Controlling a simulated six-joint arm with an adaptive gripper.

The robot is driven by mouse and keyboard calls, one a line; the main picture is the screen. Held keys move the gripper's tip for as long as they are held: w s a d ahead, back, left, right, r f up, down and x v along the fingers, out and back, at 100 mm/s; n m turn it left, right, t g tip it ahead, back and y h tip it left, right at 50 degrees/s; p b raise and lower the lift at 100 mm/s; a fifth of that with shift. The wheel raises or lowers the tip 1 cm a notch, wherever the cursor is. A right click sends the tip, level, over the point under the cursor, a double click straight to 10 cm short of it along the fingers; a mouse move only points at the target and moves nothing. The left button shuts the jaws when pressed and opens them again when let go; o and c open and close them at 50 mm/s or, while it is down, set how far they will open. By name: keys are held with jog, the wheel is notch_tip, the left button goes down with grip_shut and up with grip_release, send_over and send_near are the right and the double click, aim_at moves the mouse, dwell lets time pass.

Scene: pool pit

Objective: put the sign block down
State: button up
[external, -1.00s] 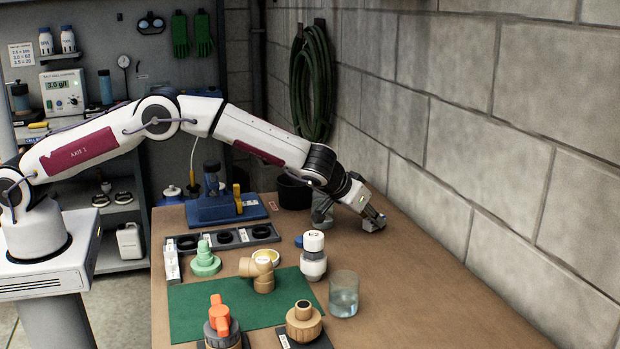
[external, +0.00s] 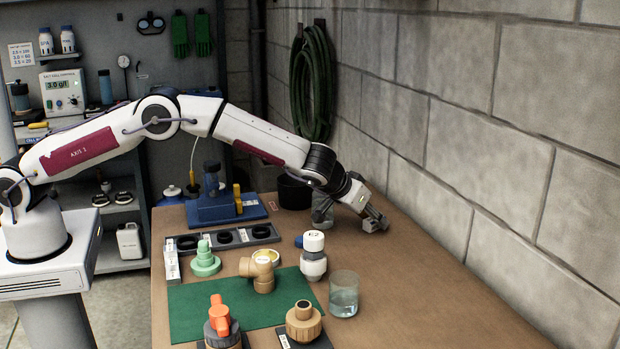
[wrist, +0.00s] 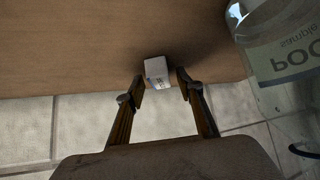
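The sign block (external: 371,226) is a small pale block on the brown bench top, by the stone wall. In the wrist view the block (wrist: 156,72) has faint dark marks on one face and a shadow around it. My gripper (external: 376,216) is low over the bench at the block. In the wrist view the fingers of my gripper (wrist: 160,80) stand apart on either side of the block, with a narrow gap on each side. The block's underside is hidden.
A clear labelled container (wrist: 290,60) stands close beside my gripper. A white-and-grey bottle (external: 313,258), a glass beaker (external: 344,296) and pipe fittings on a green mat (external: 190,305) stand nearer the camera. The stone wall (external: 470,190) is close on the right. The front right bench is clear.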

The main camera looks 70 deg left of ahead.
jog(key=v, duration=1.2)
dwell(0.4)
dwell(0.6)
jog(key=s+a+r+g, duration=0.1)
jog(key=s+a+r, duration=0.45)
jog(key=s, duration=0.25)
jog(key=s+a+r+m, duration=0.1)
jog(key=s+a+r, duration=0.3)
jog(key=s+r, duration=0.3)
jog(key=s+a+r+g, duration=0.1)
jog(key=s+a+r, duration=0.3)
jog(key=s, duration=0.5)
jog(key=s+a+f+m+h, duration=0.1)
jog(key=s+f+m+h, duration=0.2)
jog(key=s, duration=2.6)
jog(key=shift+f+g, duration=0.15)
jog(key=shift+g, duration=0.25)
